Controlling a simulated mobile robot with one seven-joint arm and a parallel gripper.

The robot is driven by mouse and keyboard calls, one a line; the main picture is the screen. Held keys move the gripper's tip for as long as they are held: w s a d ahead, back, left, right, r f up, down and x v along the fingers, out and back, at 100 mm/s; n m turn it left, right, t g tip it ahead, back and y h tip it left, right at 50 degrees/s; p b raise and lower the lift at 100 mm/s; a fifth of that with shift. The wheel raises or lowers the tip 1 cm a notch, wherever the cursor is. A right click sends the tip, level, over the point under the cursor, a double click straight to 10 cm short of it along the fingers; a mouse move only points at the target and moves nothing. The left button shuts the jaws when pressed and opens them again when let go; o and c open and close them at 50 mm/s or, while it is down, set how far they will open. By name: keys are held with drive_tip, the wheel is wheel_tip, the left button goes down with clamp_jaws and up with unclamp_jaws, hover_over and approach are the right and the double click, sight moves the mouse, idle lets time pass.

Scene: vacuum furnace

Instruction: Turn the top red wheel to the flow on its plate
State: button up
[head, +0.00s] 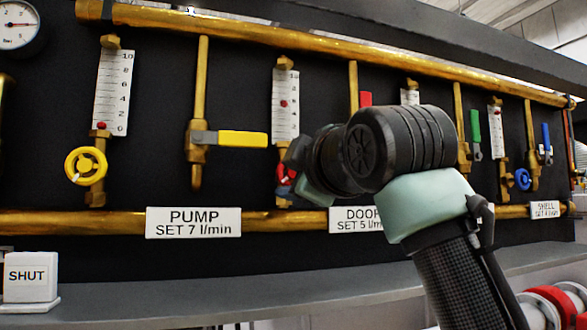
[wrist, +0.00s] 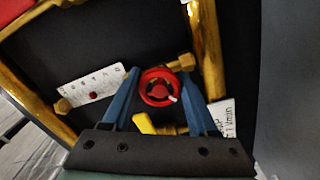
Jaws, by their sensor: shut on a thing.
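The red wheel (head: 285,178) sits on the valve under a white scale plate (head: 285,105), just left of my gripper (head: 298,165) in the head view. My gripper hides part of the wheel there. In the wrist view the red wheel (wrist: 160,86) lies between the two blue fingers of my gripper (wrist: 161,76), which is shut on it. The scale plate (wrist: 90,87) shows there tilted, with a red float. In the head view the float stands around the 5 to 6 marks. The sign below, reading DOOR SET 5 l/min (head: 352,222), is partly covered by my arm.
A yellow lever (head: 242,139) is to the left, above the PUMP SET 7 l/min sign (head: 194,222). A yellow wheel (head: 86,166) is at far left. A grey ledge (head: 180,295) runs below.

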drive_tip(key=shift+n, duration=0.3)
drive_tip(key=o, duration=1.4)
drive_tip(key=shift+c, duration=0.2)
drive_tip(key=shift+r, duration=0.1)
